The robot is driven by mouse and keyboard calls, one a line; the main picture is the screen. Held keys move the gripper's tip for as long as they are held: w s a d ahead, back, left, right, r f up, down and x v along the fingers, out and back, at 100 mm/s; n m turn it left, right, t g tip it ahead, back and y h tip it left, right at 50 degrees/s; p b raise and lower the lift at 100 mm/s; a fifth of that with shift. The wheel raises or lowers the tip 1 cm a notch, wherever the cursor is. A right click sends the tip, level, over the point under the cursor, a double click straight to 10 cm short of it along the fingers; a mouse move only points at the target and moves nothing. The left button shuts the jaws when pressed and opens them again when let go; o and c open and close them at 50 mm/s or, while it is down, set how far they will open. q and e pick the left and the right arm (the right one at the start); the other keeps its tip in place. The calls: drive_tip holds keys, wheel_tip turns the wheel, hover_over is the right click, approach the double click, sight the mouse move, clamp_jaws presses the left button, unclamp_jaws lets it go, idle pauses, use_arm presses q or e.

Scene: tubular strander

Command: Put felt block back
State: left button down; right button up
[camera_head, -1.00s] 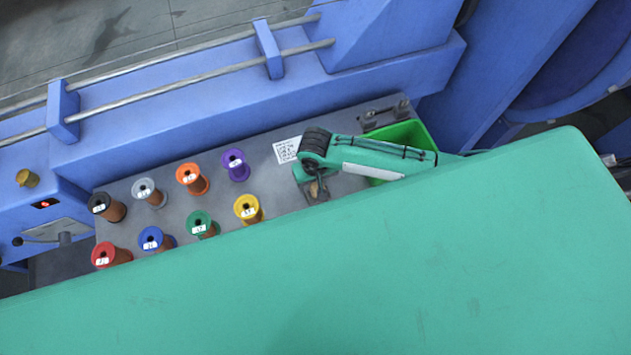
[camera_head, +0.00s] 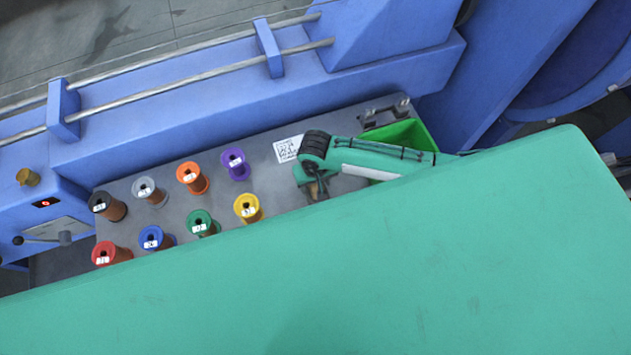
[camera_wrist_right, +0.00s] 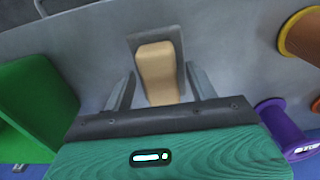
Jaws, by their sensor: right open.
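The tan felt block (camera_wrist_right: 157,72) stands in a grey square recess or plate (camera_wrist_right: 133,42) in the right wrist view. My right gripper (camera_wrist_right: 160,78) is open, with one finger on each side of the block. Small gaps seem to show between the fingers and the block; contact is hard to judge. In the head view my right gripper (camera_head: 316,190) is over the grey table, left of the green bin, and mostly hides the block. My left gripper is in neither view.
The grey table (camera_head: 262,170) carries several coloured spools to the left, including a yellow spool (camera_head: 248,208) and a purple spool (camera_head: 235,164). A green bin (camera_head: 412,133) stands behind my right arm. A printed code label (camera_head: 287,149) lies near the wrist. A blue machine beam borders the back.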

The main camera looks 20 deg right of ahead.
wheel_tip(320, 180, up, 12)
drive_tip(key=shift+b, duration=0.45)
drive_tip(key=shift+f, duration=0.1)
idle(0.3)
